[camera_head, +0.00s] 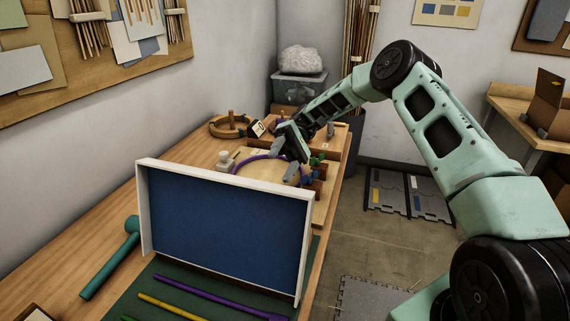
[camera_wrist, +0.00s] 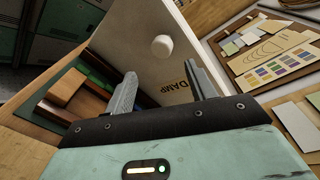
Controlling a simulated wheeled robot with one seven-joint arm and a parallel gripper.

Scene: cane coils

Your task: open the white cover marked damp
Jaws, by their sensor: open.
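The white cover (camera_wrist: 140,60) marked DAMP fills the middle of the wrist view. Its round white knob (camera_wrist: 162,46) shows beyond the gap between my fingertips, and its label (camera_wrist: 176,88) sits close to the right finger. My gripper (camera_wrist: 160,72) is open, with nothing between its fingers and the knob apart from them. In the head view my gripper (camera_head: 284,157) is behind an upright white-framed panel (camera_head: 225,230) with a blue face. No DAMP mark shows there, and I cannot tell whether this panel is the cover's other side.
A green mallet (camera_head: 112,258) lies left of the panel. Purple (camera_head: 215,292) and yellow (camera_head: 168,305) rods lie in front of it. A purple ring (camera_head: 238,162) is near my gripper. Brown blocks (camera_wrist: 72,88) lie left of the cover. The floor at right has free room.

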